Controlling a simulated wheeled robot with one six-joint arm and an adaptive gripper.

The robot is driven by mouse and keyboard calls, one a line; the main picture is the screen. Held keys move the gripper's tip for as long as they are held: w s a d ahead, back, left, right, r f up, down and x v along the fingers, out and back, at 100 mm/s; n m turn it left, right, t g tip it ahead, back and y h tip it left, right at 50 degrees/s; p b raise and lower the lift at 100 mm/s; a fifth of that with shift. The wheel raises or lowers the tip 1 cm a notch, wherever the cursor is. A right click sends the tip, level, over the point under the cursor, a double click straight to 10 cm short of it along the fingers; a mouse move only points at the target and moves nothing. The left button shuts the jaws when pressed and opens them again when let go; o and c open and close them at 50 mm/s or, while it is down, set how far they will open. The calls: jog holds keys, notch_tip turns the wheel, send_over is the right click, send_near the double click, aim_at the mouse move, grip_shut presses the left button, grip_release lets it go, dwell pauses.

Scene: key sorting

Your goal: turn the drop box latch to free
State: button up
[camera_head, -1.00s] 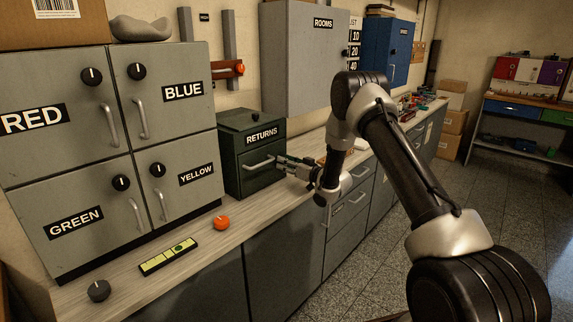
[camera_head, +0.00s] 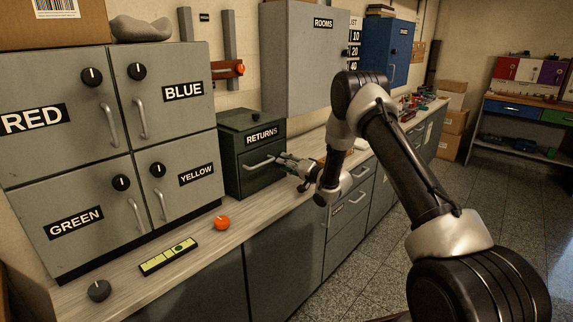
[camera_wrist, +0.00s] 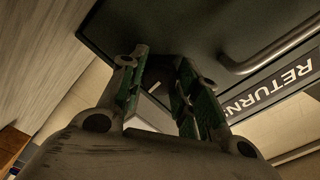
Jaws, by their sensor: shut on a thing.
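The drop box (camera_head: 238,176) is a dark green box labelled RETURNS, with a bar handle (camera_head: 258,163) on its front. My gripper (camera_head: 281,159) is at the right side of its front. In the wrist view, the box front (camera_wrist: 190,25) fills the upper part, with the handle and label at the right. My gripper's two green-padded fingers (camera_wrist: 160,84) are closed around a small dark latch (camera_wrist: 157,73) on the box front. The fingers hide much of the latch, so its exact angle cannot be told. In the head view the latch is hidden by my gripper.
The wooden counter (camera_head: 205,226) holds grey cabinets (camera_head: 190,115) at the left. An orange round thing (camera_head: 221,223), a yellow-green strip (camera_head: 168,256) and a dark knob (camera_head: 99,290) lie in front. A grey ROOMS cabinet (camera_head: 300,70) hangs above the box.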

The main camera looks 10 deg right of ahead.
jog(key=shift+m, duration=0.6)
jog(key=o, duration=1.1)
jog(key=shift+c, duration=0.2)
jog(key=v, duration=1.2)
